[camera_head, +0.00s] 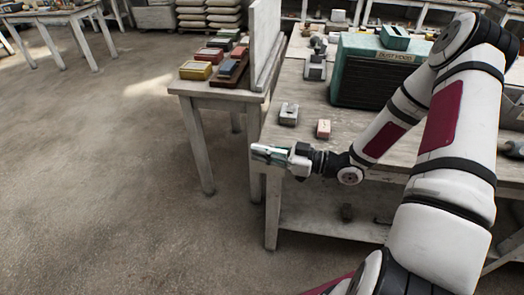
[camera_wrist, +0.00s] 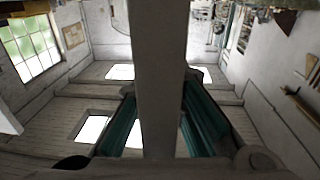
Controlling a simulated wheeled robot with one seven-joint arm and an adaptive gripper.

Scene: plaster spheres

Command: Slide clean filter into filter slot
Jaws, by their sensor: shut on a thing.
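My gripper (camera_head: 268,154) is out past the front left corner of the workbench, pointing left, with its fingers closed. In the wrist view a pale grey flat bar (camera_wrist: 160,70) runs up the middle between the two teal-lined fingers, which hold it. I cannot tell for sure that it is the clean filter. The teal dust hood (camera_head: 378,78) with a dark front and a label stands on the bench, to the right of and beyond my gripper. A teal block (camera_head: 396,38) sits on top of it. I cannot make out the filter slot.
On the workbench (camera_head: 300,91) are a grey notched block (camera_head: 289,114), a small pink block (camera_head: 323,129) and a grey device (camera_head: 316,67). A side table (camera_head: 219,92) at the left holds several coloured blocks beside an upright pale panel (camera_head: 264,42). The floor left of my gripper is clear.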

